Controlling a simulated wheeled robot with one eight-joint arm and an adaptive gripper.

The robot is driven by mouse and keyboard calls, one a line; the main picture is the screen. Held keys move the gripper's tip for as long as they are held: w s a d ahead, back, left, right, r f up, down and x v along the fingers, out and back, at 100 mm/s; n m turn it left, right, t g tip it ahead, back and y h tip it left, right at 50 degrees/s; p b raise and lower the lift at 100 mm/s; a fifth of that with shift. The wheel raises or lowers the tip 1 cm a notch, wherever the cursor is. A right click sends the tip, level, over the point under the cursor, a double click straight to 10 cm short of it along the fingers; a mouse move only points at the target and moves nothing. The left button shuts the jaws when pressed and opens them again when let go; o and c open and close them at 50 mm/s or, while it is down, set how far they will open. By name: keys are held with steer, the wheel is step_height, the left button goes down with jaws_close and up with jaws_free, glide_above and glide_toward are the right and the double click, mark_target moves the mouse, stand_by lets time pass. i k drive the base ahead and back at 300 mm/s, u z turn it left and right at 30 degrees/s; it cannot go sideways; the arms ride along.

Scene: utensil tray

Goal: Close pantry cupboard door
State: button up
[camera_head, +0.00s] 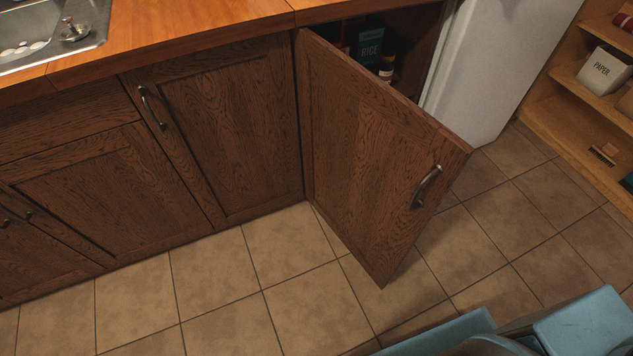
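The pantry cupboard door (365,160) is brown wood and stands wide open, swung out from its left-hand hinge side into the room. Its curved metal handle (425,187) is near the free edge, on the face toward me. Behind the door, the cupboard opening shows a dark box marked RICE (369,45) and a bottle (387,67). The rest of the inside is hidden by the door. Blue-grey parts of my own body show at the bottom right. My gripper is not visible.
Closed cupboard doors (230,125) and a wooden counter (170,35) with a sink (45,35) are to the left. A white appliance (495,65) stands right of the opening. Wooden shelves (560,100) are at far right. The tiled floor (285,245) is clear.

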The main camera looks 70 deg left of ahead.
mark_target(378, 167)
steer(key=k, duration=1.25)
steer(key=u, duration=2.15)
steer(key=i, duration=0.5)
steer(key=k, duration=0.5)
steer(key=z, duration=0.85)
